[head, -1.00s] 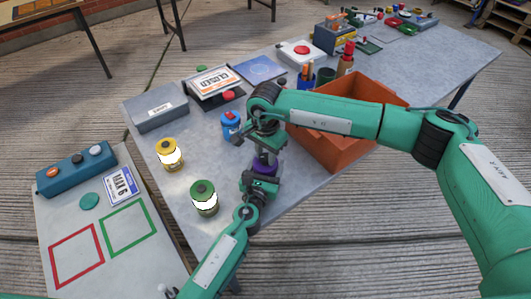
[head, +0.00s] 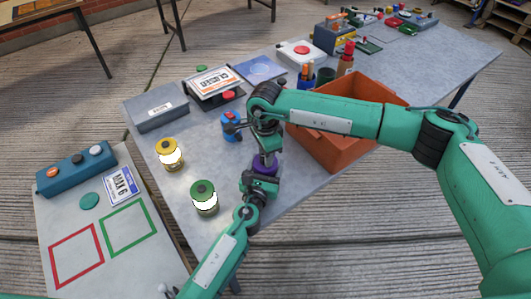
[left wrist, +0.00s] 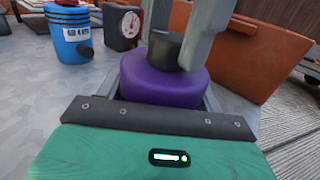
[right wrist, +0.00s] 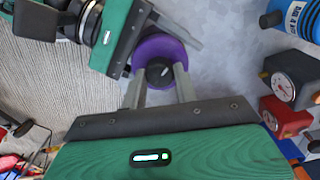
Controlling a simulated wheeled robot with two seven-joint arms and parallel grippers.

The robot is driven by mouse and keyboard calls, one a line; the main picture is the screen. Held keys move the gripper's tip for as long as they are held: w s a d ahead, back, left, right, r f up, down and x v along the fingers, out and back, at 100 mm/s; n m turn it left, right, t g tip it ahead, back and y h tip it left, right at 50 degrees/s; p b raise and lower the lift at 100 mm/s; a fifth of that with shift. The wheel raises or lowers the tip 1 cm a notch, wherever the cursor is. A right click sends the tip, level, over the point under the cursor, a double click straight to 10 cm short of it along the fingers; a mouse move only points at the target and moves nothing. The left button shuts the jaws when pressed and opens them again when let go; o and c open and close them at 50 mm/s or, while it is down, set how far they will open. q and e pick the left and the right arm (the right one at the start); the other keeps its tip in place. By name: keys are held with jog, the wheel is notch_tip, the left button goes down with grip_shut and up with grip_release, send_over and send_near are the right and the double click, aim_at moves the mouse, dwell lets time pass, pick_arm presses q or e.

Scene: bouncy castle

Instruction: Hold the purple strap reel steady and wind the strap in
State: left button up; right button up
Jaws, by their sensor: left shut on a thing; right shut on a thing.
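The purple strap reel (head: 264,164) is upright at the near edge of the grey table, between my two grippers. My left gripper (head: 262,176) is shut on the reel's body from the near side; the left wrist view shows the purple body (left wrist: 160,88) between its fingers. A black knob (right wrist: 160,72) sits on top of the reel. My right gripper (head: 265,150) is above the reel, its fingers shut on the knob, as the right wrist view shows. I cannot make out the strap itself.
An orange crate (head: 350,92) stands just right of the reel. A grey case (head: 155,110) is at the back left.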

jog(key=o, duration=1)
notch_tip(320, 180, up, 12)
jog(key=shift+r, duration=0.1)
pick_arm(q)
jog(key=o, duration=1.4)
jog(key=shift+c, duration=0.2)
jog(key=shift+s, duration=0.1)
